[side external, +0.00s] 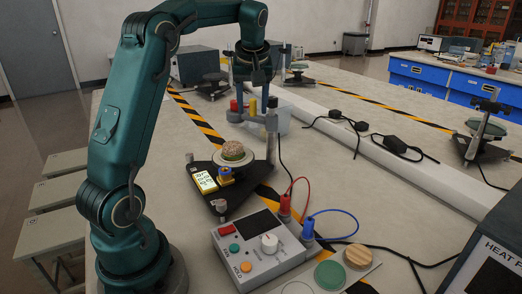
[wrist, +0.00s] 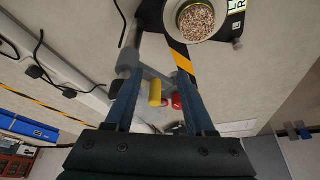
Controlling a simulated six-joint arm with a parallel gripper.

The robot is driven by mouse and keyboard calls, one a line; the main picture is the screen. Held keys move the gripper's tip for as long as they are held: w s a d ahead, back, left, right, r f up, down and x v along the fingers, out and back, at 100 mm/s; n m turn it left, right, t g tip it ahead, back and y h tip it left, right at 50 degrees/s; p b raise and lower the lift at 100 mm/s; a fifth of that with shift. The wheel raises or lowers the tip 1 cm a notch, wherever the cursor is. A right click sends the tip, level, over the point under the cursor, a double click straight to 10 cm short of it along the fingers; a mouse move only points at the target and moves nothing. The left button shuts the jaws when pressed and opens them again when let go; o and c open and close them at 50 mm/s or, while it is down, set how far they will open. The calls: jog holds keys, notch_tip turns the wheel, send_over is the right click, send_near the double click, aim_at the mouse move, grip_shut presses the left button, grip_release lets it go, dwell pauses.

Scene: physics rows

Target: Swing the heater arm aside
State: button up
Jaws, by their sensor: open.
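The heater arm (side external: 240,117) is a grey bar with a red and a yellow terminal, joined to an upright grey post (side external: 271,128). It sits above and behind a round dish of brown granules (side external: 233,149) on a black three-footed base (side external: 217,186). My gripper (side external: 254,102) points down over the heater arm. In the wrist view, my gripper (wrist: 158,76) is open, with the yellow terminal (wrist: 155,93) and red terminal (wrist: 177,101) showing between its blue fingers. The grey bar (wrist: 155,73) crosses near the fingertips; I cannot tell whether they touch it.
A grey control box (side external: 262,245) with a knob and red and blue leads stands in front. A clear container (side external: 282,118) is just behind the post. A raised white cable channel (side external: 400,150) runs along the bench at right.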

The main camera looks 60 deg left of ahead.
jog(key=s+d+r+m+t+h, duration=0.1)
jog(key=s+d+r+m+t, duration=0.2)
jog(key=d, duration=0.5)
jog(key=s+d+r+m, duration=0.2)
jog(key=s+d+r, duration=0.2)
jog(key=d, duration=0.3)
jog(key=s+d+f+m+h, duration=0.2)
jog(key=s+d+f+m, duration=0.2)
jog(key=s+d, duration=0.2)
jog(key=shift+f+t, duration=0.35)
jog(key=shift+t, duration=0.05)
jog(key=shift+s, duration=0.1)
